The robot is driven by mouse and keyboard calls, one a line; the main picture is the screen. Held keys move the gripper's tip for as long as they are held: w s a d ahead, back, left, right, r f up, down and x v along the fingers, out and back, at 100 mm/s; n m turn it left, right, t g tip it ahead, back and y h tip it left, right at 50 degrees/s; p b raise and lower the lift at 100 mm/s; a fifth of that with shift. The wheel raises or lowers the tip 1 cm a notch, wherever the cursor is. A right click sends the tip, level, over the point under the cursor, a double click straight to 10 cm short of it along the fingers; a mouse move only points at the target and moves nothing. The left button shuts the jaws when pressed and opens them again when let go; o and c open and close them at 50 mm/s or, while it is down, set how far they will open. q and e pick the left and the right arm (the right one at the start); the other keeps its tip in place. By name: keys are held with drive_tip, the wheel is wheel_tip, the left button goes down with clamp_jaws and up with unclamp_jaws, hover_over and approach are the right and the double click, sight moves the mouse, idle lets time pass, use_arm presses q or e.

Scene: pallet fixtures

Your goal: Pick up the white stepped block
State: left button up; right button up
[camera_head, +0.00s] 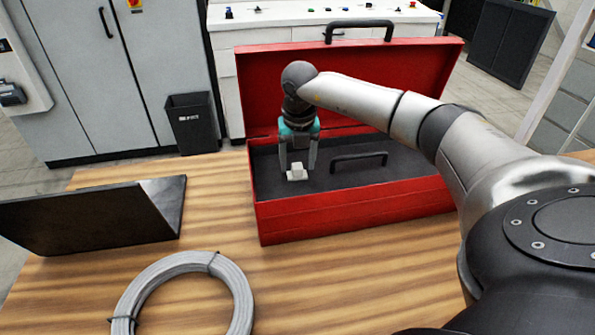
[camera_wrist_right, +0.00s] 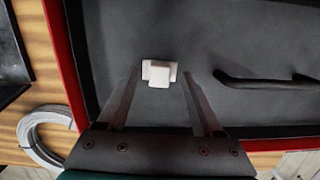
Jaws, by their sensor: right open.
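The white stepped block (camera_head: 297,172) lies on the dark floor of the open red toolbox (camera_head: 350,215), toward its left side. In the right wrist view the white block (camera_wrist_right: 159,73) shows whole, just beyond the fingertips and roughly centred between them. My right gripper (camera_head: 298,168) points down into the toolbox with its fingers apart, above or around the block; I cannot tell its exact height. Its two fingers also show in the right wrist view (camera_wrist_right: 160,80), open with nothing held. My left gripper is not in view.
A black handle (camera_head: 359,159) lies right of the block in the toolbox. The raised red lid (camera_head: 400,75) stands behind. A dark angled panel (camera_head: 90,215) and a grey cable coil (camera_head: 180,265) are on the wooden table's left. The table's front middle is clear.

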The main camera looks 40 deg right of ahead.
drive_tip(key=shift+w+f, duration=0.1)
drive_tip(key=shift+f, duration=0.15)
clamp_jaws()
idle(0.4)
